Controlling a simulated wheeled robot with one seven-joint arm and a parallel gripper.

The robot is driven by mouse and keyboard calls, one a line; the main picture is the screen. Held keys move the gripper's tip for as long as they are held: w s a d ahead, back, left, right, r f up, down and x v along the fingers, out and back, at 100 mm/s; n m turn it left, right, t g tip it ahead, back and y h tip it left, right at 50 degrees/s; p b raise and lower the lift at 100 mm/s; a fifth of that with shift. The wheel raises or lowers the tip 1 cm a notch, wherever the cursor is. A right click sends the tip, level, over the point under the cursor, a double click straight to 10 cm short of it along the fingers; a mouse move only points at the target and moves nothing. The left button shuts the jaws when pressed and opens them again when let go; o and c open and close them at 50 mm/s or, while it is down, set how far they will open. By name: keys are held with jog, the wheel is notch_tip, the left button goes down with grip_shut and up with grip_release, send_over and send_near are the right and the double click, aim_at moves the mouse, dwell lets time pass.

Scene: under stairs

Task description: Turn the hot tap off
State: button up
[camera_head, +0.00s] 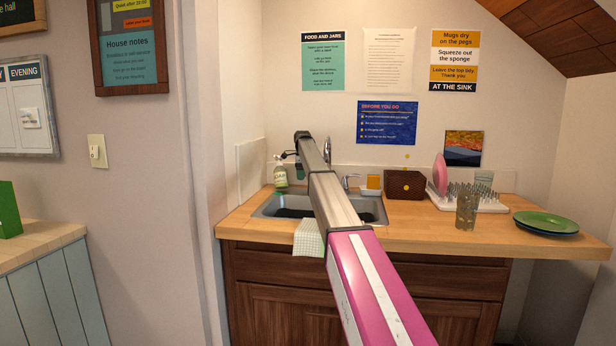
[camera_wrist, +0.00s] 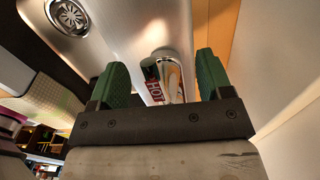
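The hot tap (camera_wrist: 162,80) shows in the wrist view as a rounded chrome handle with a label reading "HOT". It lies between the two green fingers of my gripper (camera_wrist: 162,78). The fingers are open, with a visible gap on each side of the handle; how deep it sits between them I cannot tell. In the head view my arm crosses in front of the sink (camera_head: 262,212) and hides the hot tap. A chrome spout (camera_head: 351,178) shows just right of my arm. The sink's drain (camera_wrist: 70,15) shows at the wrist view's upper left.
A soap bottle (camera_head: 280,174) stands behind the sink at left. A checked cloth (camera_head: 308,238) hangs over the front edge.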

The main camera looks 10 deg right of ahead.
jog(key=shift+o, duration=0.5)
jog(key=shift+a+r, duration=0.1)
jog(key=shift+r, duration=3.4)
